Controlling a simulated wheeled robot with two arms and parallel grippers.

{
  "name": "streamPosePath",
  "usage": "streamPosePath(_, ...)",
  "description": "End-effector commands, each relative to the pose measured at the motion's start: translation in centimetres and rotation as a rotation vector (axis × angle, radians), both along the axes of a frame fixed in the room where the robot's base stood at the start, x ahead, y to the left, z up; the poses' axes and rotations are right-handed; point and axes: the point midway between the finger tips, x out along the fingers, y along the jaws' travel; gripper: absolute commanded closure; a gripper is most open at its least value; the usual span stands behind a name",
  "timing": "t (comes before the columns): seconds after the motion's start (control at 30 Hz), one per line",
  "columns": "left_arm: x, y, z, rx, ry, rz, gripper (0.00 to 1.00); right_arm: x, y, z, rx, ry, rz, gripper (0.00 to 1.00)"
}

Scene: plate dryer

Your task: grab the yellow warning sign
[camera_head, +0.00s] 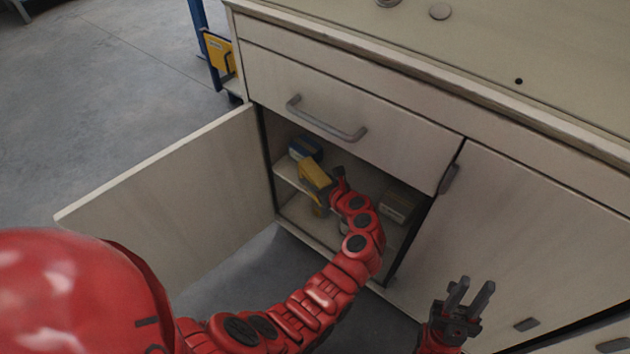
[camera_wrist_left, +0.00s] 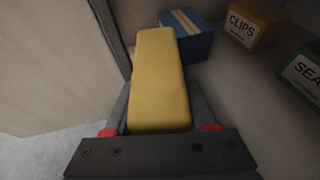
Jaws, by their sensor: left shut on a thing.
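A plain yellow block-shaped object (camera_head: 314,172) is in the open cabinet, near its left side. No lettering or symbol shows on it, so I cannot tell whether it is the warning sign. My left gripper (camera_head: 333,183) reaches into the cabinet and is shut on this object. In the left wrist view the yellow object (camera_wrist_left: 160,75) lies between the two fingers of the left gripper (camera_wrist_left: 162,100). My right gripper (camera_head: 468,293) is open and empty in front of the closed right door.
A blue box (camera_head: 305,148) stands behind the yellow object. A labelled box (camera_head: 397,205) is at the cabinet's right. In the wrist view a CLIPS box (camera_wrist_left: 252,22) stands at the back. The open door (camera_head: 170,190) bounds the left. A yellow item (camera_head: 218,54) hangs beyond.

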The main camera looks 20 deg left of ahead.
Motion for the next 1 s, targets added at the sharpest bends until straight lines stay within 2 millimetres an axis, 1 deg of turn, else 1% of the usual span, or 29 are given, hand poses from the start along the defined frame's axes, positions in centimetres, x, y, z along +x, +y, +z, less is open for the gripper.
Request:
streamPosePath(0.03,0.0,0.0,0.0,0.0,0.0,0.0,0.92,0.0,0.0,0.0,0.0,0.0,0.0,0.71)
streamPosePath(0.07,0.0,0.0,0.0,0.0,0.0,0.0,0.97,0.0,0.0,0.0,0.0,0.0,0.0,0.71)
streamPosePath(0.1,0.0,0.0,0.0,0.0,0.0,0.0,1.0,0.0,0.0,0.0,0.0,0.0,0.0,0.71)
streamPosePath(0.37,0.0,0.0,0.1,0.001,-0.001,0.0,1.0,0.0,0.0,0.0,0.0,0.0,0.0,0.71)
streamPosePath(0.47,0.0,0.0,0.4,0.001,-0.001,0.0,1.0,0.0,0.0,0.3,0.003,0.002,0.0,0.71)
streamPosePath(0.57,0.0,0.0,1.3,0.001,-0.002,-0.001,1.0,0.1,0.0,0.9,0.01,0.007,0.001,0.71)
streamPosePath(0.77,0.0,0.0,4.5,0.002,-0.001,0.0,1.0,0.5,0.1,3.0,0.039,0.029,0.004,0.71)
streamPosePath(0.8,-0.8,0.0,3.9,0.002,0.002,0.0,1.0,0.5,0.1,3.0,0.041,0.031,0.005,0.71)
streamPosePath(0.83,-1.5,0.0,3.9,0.002,0.005,-0.001,1.0,0.5,0.1,3.2,0.042,0.032,0.005,0.71)
streamPosePath(1.0,-5.4,0.1,4.6,0.002,0.0,-0.005,1.0,0.6,0.1,5.0,0.046,0.036,0.005,0.71)
